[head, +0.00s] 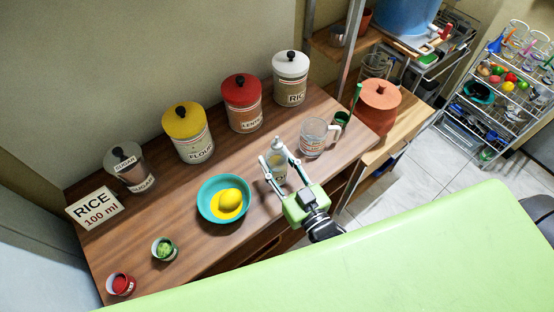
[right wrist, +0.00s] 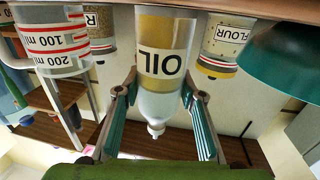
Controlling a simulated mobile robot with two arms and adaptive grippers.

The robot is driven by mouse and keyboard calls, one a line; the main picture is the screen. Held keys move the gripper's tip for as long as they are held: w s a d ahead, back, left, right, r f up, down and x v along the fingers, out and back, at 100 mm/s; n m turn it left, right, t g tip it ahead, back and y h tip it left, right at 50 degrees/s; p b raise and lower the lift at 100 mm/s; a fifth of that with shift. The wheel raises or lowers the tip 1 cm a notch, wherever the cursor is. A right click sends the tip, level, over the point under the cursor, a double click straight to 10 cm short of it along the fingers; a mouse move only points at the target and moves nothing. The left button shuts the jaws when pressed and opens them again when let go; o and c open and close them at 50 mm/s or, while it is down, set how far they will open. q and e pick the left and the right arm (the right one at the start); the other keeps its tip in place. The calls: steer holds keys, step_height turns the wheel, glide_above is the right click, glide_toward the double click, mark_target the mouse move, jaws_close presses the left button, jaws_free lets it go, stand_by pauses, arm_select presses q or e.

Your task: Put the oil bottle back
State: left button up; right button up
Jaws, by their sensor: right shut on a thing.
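The oil bottle (head: 277,161) is a clear bottle with yellowish oil and a white top, near the front edge of the wooden counter (head: 160,240). In the right wrist view the bottle (right wrist: 166,60) appears upside down with its OIL label facing me. My right gripper (head: 279,166) has its two fingers on either side of the bottle and is shut on it. The fingers also show in the right wrist view (right wrist: 160,88). The bottle looks upright; I cannot tell whether its base touches the counter. My left gripper is not in view.
Canisters for lentils (head: 242,104), flour (head: 188,134), rice (head: 291,78) and sugar (head: 127,168) line the wall. A green surface (head: 420,260) fills the front.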

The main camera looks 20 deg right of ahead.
steer(key=shift+f, duration=0.1)
steer(key=o, duration=1.3)
steer(key=shift+o, duration=0.2)
steer(key=shift+s, duration=0.15)
steer(key=s+d+b, duration=0.2)
steer(key=s, duration=0.9)
steer(key=shift+s+d, duration=0.15)
steer(key=shift+s, duration=0.1)
